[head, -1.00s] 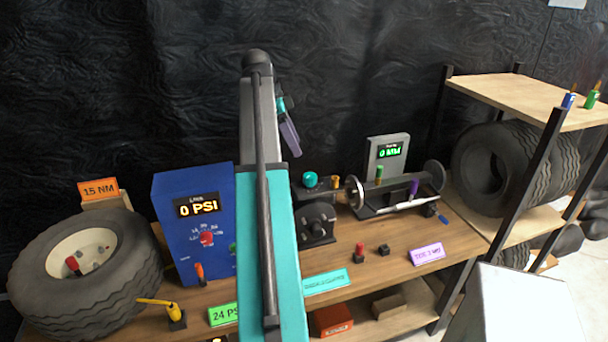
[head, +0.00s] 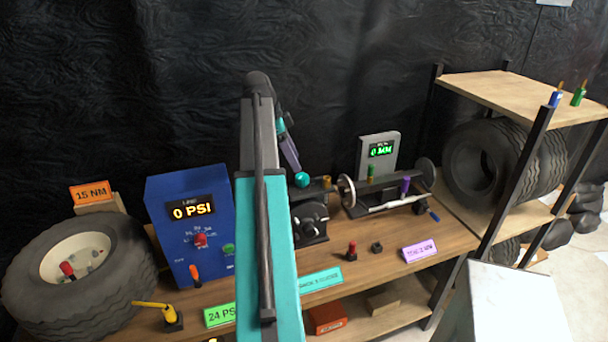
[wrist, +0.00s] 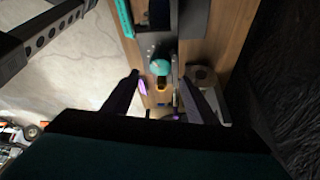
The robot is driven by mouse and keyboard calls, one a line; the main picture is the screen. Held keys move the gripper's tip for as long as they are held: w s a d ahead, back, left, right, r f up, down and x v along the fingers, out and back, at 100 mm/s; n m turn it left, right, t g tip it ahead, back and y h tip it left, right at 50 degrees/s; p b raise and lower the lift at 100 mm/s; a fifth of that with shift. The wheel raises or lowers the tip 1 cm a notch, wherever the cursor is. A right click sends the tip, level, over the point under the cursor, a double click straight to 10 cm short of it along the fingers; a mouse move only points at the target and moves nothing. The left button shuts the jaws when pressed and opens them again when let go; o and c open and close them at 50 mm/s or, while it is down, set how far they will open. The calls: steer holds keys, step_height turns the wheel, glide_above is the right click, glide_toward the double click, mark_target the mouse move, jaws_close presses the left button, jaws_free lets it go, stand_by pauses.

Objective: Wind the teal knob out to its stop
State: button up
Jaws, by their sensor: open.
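The teal knob (head: 302,180) is a round ball on top of the dark device with a round dial (head: 310,221), mid-bench. In the wrist view the teal knob (wrist: 160,67) lies just beyond the line between my fingertips. My gripper (head: 293,160) shows in the head view as a dark purple finger hanging down, its tip just above and left of the knob. In the wrist view my gripper (wrist: 158,80) is open, its two fingers wide apart with nothing held. I cannot tell whether a finger touches the knob. My arm hides the device's left side.
A brass knob (head: 326,182) stands close right of the teal one. Right of it is a roller fixture (head: 390,203) with green and purple knobs. A blue PSI box (head: 190,230) and a tire (head: 45,295) stand left. A shelf rack (head: 500,200) stands right.

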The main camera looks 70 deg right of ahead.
mark_target(303, 176)
steer(key=shift+p+x, duration=1.15)
steer(key=shift+x, duration=3)
steer(key=shift+w, duration=0.1)
steer(key=c, duration=1.1)
steer(key=shift+o, duration=0.2)
steer(key=shift+n, duration=0.4)
